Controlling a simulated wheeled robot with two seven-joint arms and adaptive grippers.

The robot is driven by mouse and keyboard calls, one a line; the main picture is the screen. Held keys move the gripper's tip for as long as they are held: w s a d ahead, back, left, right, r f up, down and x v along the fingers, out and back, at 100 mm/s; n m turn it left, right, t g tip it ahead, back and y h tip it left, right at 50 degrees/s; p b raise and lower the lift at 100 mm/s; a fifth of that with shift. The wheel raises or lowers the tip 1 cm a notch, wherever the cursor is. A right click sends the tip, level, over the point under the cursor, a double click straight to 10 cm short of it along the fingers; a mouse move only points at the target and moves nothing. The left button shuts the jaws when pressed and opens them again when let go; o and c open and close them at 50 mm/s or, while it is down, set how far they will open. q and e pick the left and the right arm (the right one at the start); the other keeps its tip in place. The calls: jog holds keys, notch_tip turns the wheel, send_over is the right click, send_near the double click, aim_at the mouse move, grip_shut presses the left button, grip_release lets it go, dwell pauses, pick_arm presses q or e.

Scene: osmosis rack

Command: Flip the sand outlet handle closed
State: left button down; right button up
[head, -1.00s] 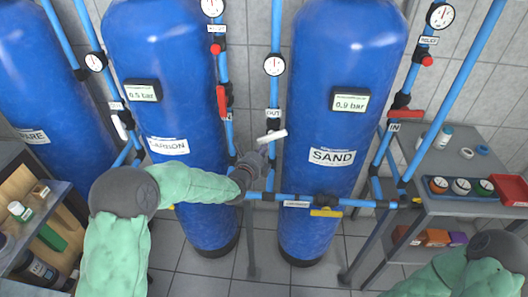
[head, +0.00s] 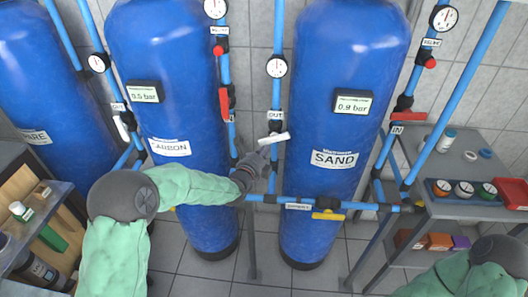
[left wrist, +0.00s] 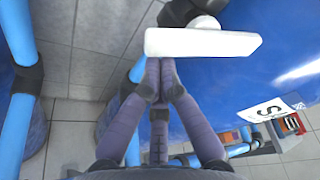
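The sand outlet handle is a white lever (head: 273,139) on the blue vertical pipe under the OUT label, left of the SAND tank (head: 325,120). It lies across the pipe, nearly level, its right end slightly higher. My left gripper (head: 263,156) is just below the lever, in front of the pipe. In the left wrist view the white lever (left wrist: 200,43) spans above the fingertips (left wrist: 160,68). The dark fingers converge with no gap visible and nothing between them. Whether they touch the lever is unclear. My right gripper is not in view; only part of that arm shows.
The CARBON tank (head: 165,100) stands left of the outlet pipe. A horizontal blue pipe with a yellow handle (head: 328,216) runs below my left gripper. A red handle (head: 407,116) is on the IN pipe. A grey shelf (head: 465,210) with jars stands at right.

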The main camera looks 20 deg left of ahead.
pick_arm(q)
jog(key=shift+a+r+b, duration=0.4)
jog(key=shift+r+b, duration=0.15)
jog(key=shift+b, duration=0.05)
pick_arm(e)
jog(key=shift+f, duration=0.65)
pick_arm(q)
jog(key=shift+s, duration=0.1)
dwell(0.6)
